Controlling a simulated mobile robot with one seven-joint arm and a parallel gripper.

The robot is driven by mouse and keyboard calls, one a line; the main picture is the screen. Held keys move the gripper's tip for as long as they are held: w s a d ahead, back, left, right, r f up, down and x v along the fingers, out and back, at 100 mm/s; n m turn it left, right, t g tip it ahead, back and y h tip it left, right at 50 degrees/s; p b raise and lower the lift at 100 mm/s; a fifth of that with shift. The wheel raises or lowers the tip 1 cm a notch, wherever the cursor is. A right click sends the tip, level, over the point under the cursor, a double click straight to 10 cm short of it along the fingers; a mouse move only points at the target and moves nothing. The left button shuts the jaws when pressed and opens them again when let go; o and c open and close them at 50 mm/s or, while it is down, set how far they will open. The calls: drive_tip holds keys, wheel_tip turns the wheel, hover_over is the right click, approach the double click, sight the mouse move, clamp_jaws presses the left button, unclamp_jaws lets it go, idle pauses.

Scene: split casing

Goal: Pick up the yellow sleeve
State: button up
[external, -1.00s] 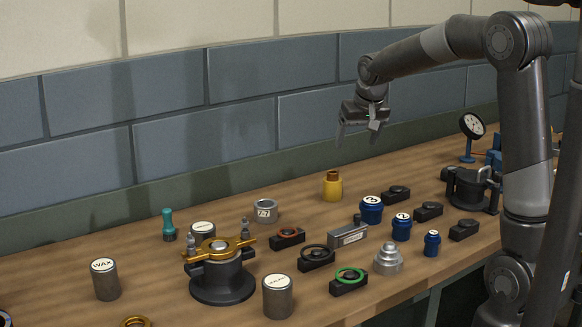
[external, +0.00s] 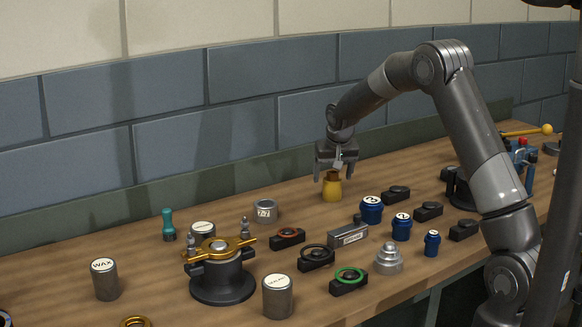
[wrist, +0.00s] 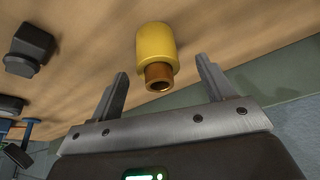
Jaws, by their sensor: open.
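The yellow sleeve (external: 332,191) stands upright on the wooden bench, a short yellow cylinder with a narrower brown, bronze-like neck on top. My gripper (external: 334,172) is just above it in the external view, pointing down, with its fingers around the height of the neck. In the wrist view the yellow sleeve (wrist: 156,52) lies ahead of the gap between the two fingers of my gripper (wrist: 164,80), neck toward me. I cannot tell from these views whether a finger touches the sleeve.
To the sleeve's right stand a blue numbered cylinder (external: 371,210) and black blocks (external: 397,194). A grey ring-like cup (external: 265,210) stands to its left. A black fixture with a gold bar (external: 221,272) is at front left. The wall (external: 250,128) runs close behind.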

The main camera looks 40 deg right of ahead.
sight(332, 187)
drive_tip(key=shift+x, duration=2.75)
drive_tip(key=shift+s+d, duration=0.1)
drive_tip(key=shift+s, duration=0.1)
drive_tip(key=shift+c, duration=0.4)
drive_tip(key=c, duration=1.5)
clamp_jaws()
drive_tip(key=shift+r, duration=0.1)
